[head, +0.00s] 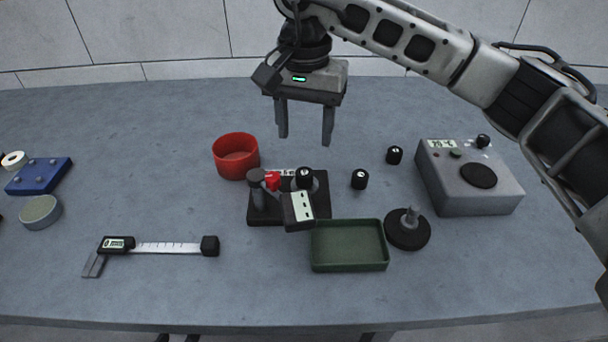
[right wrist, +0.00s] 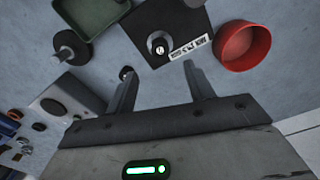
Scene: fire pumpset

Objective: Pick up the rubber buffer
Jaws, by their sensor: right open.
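Several small black cylinders with pale tops look like rubber buffers. One (head: 359,179) stands on the table right of the black test stand, another (head: 394,155) farther back, and a third (head: 304,178) at the black test stand (head: 262,218). In the right wrist view one buffer (right wrist: 125,72) shows beside the left finger, and another (right wrist: 158,45) at the stand. My right gripper (head: 305,125) is open and empty, pointing down above the table behind the stand; its fingers also show in the right wrist view (right wrist: 160,90). My left gripper is not in view.
A red bowl (head: 236,168) stands left of the stand. A green tray (head: 350,266) and a black disc with a stud (head: 407,236) are in front. A grey instrument (head: 470,205) is at right, a caliper (head: 165,248) front left. A blue block (head: 40,177) lies far left.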

